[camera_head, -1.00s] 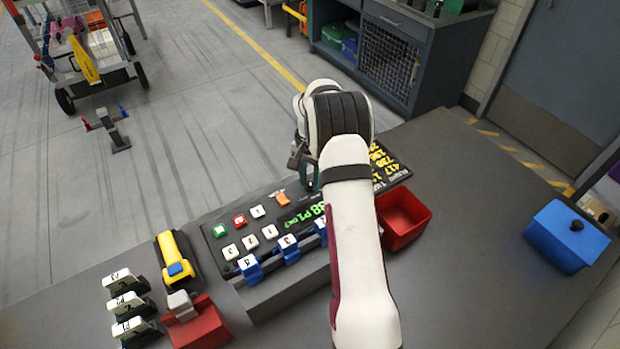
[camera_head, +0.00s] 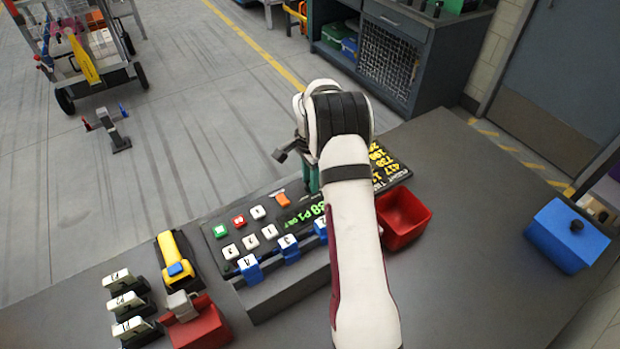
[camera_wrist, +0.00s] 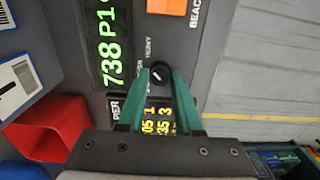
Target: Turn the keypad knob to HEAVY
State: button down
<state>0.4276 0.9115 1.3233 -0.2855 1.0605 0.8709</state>
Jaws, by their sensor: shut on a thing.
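The keypad panel (camera_head: 222,237) lies on the dark bench, partly hidden by my arm in the head view. Its black round knob (camera_wrist: 157,75) shows in the wrist view with a short white pointer mark set at a slant. The word HEAVY is printed beside the knob, and another label near it is partly covered. My gripper (camera_wrist: 160,82) has its green fingers on either side of the knob and is shut on it. In the head view the knob is hidden behind my arm and only part of a green finger shows.
A green-lit display (camera_wrist: 112,45) and an orange button (camera_head: 283,200) sit on the panel. A red bin (camera_head: 428,218) stands right of my arm, a blue lidded box (camera_head: 568,236) farther right. Blue-based blocks (camera_head: 288,248) line the panel's front. A yellow scanner (camera_head: 178,262) lies left.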

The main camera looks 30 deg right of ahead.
dwell(0.3)
jog(key=c, duration=0.6)
grip_release()
jog(key=shift+r, duration=0.1)
notch_tip(320, 180, up, 16)
jog(key=shift+f, duration=0.2)
